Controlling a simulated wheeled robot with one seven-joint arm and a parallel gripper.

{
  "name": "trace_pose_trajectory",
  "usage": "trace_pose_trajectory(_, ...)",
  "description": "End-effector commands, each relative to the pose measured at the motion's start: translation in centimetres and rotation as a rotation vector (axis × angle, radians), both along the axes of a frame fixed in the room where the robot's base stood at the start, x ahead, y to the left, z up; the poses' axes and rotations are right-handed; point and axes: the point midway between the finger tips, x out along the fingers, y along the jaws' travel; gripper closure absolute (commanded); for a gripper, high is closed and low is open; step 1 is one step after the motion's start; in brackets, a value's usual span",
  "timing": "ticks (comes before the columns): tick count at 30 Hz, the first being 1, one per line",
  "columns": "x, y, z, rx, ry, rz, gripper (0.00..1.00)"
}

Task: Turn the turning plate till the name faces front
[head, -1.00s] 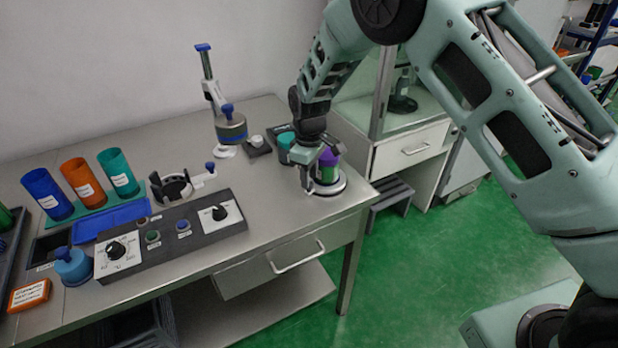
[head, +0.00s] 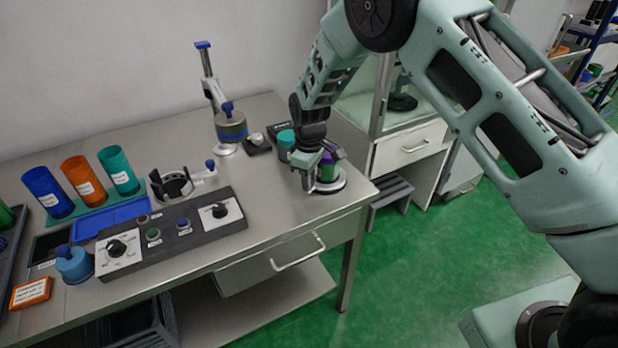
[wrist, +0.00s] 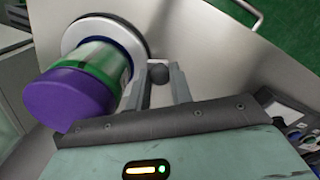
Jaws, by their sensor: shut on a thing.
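The turning plate (head: 338,186) is a pale disc with a dark edge near the right end of the steel bench; it also shows in the wrist view (wrist: 134,30). A jar with a purple lid (wrist: 62,98) and a green body (wrist: 112,58) stands on it, partly hidden by my gripper in the head view (head: 331,171). In the head view my gripper (head: 308,185) covers the plate's left side. No name on the jar is readable.
A teal-topped jar (head: 286,139) and a small dark box (head: 256,143) stand just behind. A stand with a blue-banded weight (head: 231,128) and a control panel (head: 165,237) are to the left. The bench's right edge is close to the plate.

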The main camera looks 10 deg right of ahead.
Motion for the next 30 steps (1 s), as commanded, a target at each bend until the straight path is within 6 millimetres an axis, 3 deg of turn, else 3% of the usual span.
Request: trace_pose_trajectory(30, -2.1, -2.5, 0.2, 0.002, -0.003, 0.447, 1.00)
